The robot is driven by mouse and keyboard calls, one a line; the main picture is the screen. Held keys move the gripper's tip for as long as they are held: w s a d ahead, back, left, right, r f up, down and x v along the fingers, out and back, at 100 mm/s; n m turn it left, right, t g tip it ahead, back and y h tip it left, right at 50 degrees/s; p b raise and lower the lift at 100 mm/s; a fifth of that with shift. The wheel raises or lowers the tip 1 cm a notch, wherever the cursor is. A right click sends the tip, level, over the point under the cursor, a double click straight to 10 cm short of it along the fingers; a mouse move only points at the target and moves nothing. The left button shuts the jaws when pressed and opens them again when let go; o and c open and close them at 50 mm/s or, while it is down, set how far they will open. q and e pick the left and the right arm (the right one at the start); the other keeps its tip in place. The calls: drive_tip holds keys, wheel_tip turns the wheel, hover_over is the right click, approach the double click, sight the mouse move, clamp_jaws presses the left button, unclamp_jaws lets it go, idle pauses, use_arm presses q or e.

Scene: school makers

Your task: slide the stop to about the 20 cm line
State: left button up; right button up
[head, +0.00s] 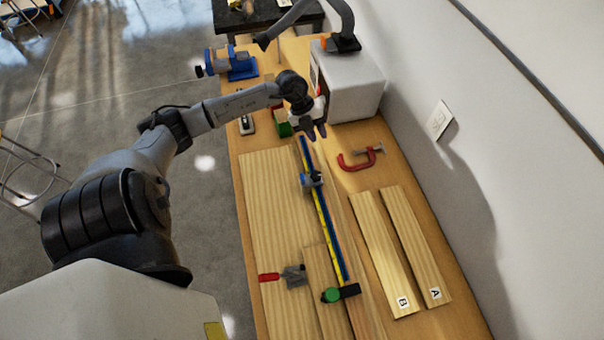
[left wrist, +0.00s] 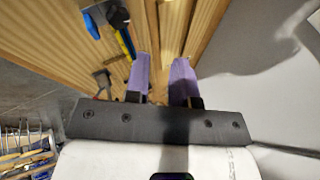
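The stop (head: 311,180), a small blue and dark block, sits across the long blue rail (head: 328,232) with a yellow scale strip (head: 326,225) beside it. It is nearer the rail's far end than its near end. The scale's numbers are too small to read. My left gripper (head: 315,132) is beyond the stop, near the rail's far end, and not touching the stop. Its purple fingers (left wrist: 160,78) stand apart with nothing between them in the left wrist view. A blue and dark piece (left wrist: 118,18) on the yellow strip there is probably the stop. My right gripper is not in view.
A red clamp (head: 361,158) lies right of the rail, with boards B (head: 388,255) and A (head: 415,245) nearer. A green and black tool (head: 340,293) lies at the rail's near end, a red-handled tool (head: 283,275) to its left. A white box (head: 347,85) stands beyond.

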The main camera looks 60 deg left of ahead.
sight(302, 176)
use_arm(q)
drive_tip(key=s+f+n+g, duration=0.1)
drive_tip(key=s+n+g, duration=0.1)
drive_tip(key=s+g, duration=0.3)
drive_tip(key=shift+n+t+y, duration=0.3)
drive_tip(key=shift+n+y, duration=0.1)
drive_tip(key=shift+n, duration=0.3)
drive_tip(key=x, duration=1.3)
drive_tip(key=shift+s+a+f, duration=0.2)
drive_tip(key=shift+s+f, duration=0.25)
drive_tip(key=shift+c, duration=0.2)
clamp_jaws()
